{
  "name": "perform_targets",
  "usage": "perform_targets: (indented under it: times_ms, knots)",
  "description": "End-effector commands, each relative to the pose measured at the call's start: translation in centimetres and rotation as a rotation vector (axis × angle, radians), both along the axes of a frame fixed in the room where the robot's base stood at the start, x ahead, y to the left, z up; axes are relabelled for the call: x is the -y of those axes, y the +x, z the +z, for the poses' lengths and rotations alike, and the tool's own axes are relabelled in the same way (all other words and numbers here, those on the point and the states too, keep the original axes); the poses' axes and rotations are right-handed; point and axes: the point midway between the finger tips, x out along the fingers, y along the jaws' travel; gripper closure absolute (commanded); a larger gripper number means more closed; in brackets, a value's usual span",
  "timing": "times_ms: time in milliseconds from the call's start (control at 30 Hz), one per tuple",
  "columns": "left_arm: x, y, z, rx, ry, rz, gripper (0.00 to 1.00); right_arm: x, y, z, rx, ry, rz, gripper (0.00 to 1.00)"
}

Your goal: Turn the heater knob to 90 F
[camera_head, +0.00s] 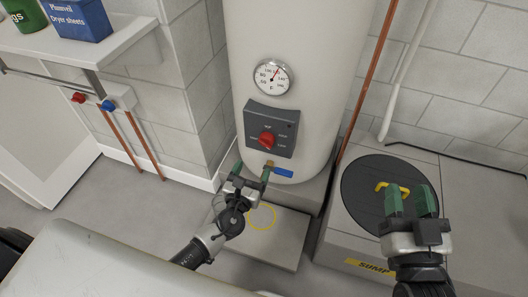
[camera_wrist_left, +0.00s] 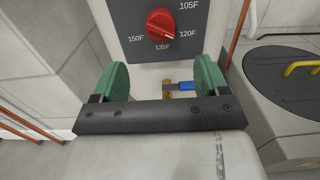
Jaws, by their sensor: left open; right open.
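The red heater knob (camera_head: 267,140) sits on a dark grey control panel (camera_head: 284,117) on the front of the white tank (camera_head: 310,60). In the left wrist view the knob (camera_wrist_left: 160,22) is ringed by labels reading 105F, 120F, 135F and 150F. A pale mark on it seems to face lower right, but its exact setting is unclear. My left gripper (camera_head: 252,172) is open and empty, just below the panel and apart from the knob. In the left wrist view its green fingers (camera_wrist_left: 161,78) stand wide apart below the knob. My right gripper (camera_head: 410,196) is open over the sump lid.
A round dial gauge (camera_head: 271,77) is above the panel. A blue-handled valve (camera_head: 283,172) sticks out just below it, close to my left fingers. The black sump lid (camera_head: 360,195) with a yellow handle (camera_head: 386,186) is at right. A shelf (camera_head: 90,48) is at upper left.

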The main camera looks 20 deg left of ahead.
Motion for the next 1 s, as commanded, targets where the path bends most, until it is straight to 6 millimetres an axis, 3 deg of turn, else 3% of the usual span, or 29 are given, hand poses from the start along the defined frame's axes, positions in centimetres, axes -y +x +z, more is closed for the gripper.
perform_targets:
  times_ms: [500, 700, 1000]
  knots:
    - [0.3, 8.8, -0.1, -0.001, -0.005, 0.003, 0.26, -0.4, -1.4, 3.9, 0.339, 0.093, 0.020, 0.57]
    - [0.4, 10.1, 0.0, -0.002, -0.006, 0.001, 0.26, -0.4, -2.0, 4.8, 0.418, 0.116, 0.024, 0.57]
    - [0.3, 10.2, 0.1, -0.003, -0.006, 0.001, 0.29, -0.4, -2.1, 4.9, 0.426, 0.118, 0.025, 0.57]
